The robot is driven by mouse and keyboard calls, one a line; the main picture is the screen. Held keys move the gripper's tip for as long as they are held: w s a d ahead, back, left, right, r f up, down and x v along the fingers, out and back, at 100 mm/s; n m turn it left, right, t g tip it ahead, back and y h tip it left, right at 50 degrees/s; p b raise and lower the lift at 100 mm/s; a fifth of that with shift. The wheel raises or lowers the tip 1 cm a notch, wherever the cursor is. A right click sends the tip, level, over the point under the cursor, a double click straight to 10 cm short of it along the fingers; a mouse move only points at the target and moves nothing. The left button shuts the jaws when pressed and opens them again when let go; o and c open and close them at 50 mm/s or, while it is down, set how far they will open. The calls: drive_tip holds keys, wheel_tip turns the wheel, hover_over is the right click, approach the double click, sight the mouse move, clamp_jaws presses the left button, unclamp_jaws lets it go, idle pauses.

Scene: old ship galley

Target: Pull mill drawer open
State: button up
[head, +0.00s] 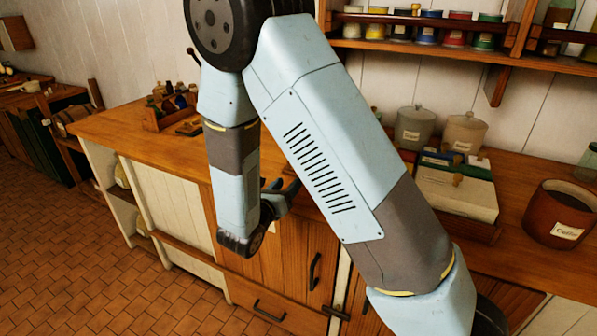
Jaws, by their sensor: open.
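I cannot make out a mill or its small drawer for certain; my arm covers much of the middle of the head view. My gripper (287,187) shows as dark fingers partly hidden behind my arm. It is open, near the front edge of the wooden counter (120,128) and above the cabinet fronts. I see nothing between the fingers, though part of them is hidden. A wide wooden drawer (268,306) with a dark handle is low in the cabinet, below the gripper and shut.
A wooden tray (153,122) with small items stands on the counter at left. At right are lidded canisters (465,131), a pale box (457,196) and a brown labelled pot (560,214). A jar shelf (440,47) hangs above. Tiled floor (90,250) at lower left is clear.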

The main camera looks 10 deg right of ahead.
drive_tip(key=x, duration=0.9)
drive_tip(key=shift+c, duration=0.4)
clamp_jaws()
drive_tip(key=shift+a, duration=0.1)
